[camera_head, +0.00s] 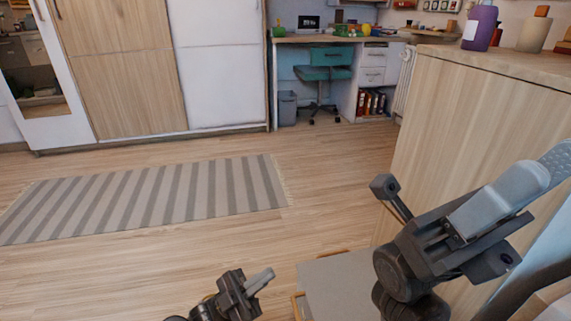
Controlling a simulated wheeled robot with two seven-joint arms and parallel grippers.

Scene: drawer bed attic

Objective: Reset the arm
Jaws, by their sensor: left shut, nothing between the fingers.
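My left gripper (262,279) shows low in the middle of the head view, over the wood floor. Its dark body ends in light grey fingers that are shut together and empty. My right arm, dark with light grey parts, is large at the right, in front of the wooden cabinet. I cannot make out its fingertips clearly, so whether that gripper is open or shut is unclear.
A tall wooden cabinet (455,125) stands close on the right, with a purple bottle (480,27) on top. A grey panel with wooden edges (335,283) lies low beside it. A striped rug (150,195) and open floor are left; a desk chair (325,68) is far back.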

